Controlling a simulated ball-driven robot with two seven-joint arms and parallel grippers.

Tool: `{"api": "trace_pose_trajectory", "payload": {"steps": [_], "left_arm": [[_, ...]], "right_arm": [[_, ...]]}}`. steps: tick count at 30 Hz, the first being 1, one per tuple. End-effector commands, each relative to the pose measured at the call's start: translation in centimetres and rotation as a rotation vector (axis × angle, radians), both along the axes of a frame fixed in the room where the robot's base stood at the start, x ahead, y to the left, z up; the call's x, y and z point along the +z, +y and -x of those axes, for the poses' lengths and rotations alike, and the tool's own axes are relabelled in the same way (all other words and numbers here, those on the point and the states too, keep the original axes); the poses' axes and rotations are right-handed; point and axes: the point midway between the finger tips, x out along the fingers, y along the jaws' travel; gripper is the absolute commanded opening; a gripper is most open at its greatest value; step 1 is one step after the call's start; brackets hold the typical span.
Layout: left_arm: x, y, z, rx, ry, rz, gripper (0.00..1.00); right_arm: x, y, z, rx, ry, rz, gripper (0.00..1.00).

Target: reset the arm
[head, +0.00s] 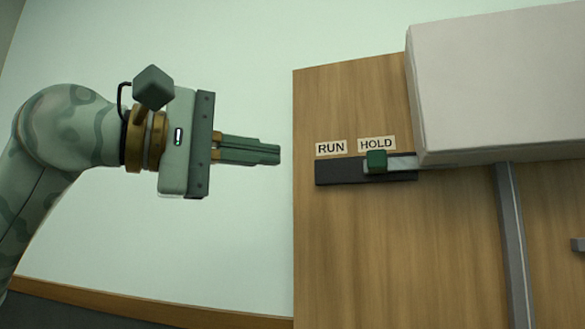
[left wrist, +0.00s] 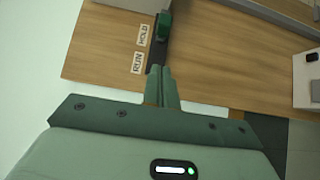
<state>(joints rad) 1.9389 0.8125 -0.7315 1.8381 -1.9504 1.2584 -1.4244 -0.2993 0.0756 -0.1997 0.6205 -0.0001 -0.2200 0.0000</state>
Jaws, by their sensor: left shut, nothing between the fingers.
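My left gripper (head: 279,154) is shut and empty in the head view. It points right, left of the wooden panel and apart from it. In the left wrist view its closed fingers (left wrist: 161,70) stand in front of the panel. A green slider knob (head: 376,161) sits on a dark track (head: 338,171), under the HOLD label (head: 377,143). The RUN label (head: 331,148) is to its left, over the bare part of the track. The knob (left wrist: 164,22) also shows in the left wrist view beside the HOLD label. My right gripper is not in view.
The wooden panel (head: 340,260) fills the right of the head view. A large white box (head: 500,80) juts out above the track's right end. A grey vertical rail (head: 513,240) runs down below it. The space around my left gripper is free, with a pale wall (head: 230,50) behind.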

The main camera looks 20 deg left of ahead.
Motion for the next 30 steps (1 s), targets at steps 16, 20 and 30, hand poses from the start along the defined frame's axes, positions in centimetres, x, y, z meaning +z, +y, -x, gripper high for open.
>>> {"api": "trace_pose_trajectory", "payload": {"steps": [16,20,30], "left_arm": [[0.1,1.2,1.1,0.001,0.001,0.001,0.0],[0.1,1.2,1.1,0.001,0.001,0.001,0.0],[-5.2,-4.3,-0.6,-0.278,0.17,0.185,0.0]], "right_arm": [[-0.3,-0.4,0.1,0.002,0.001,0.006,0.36],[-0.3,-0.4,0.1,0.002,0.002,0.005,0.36],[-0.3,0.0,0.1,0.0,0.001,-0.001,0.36]]}}
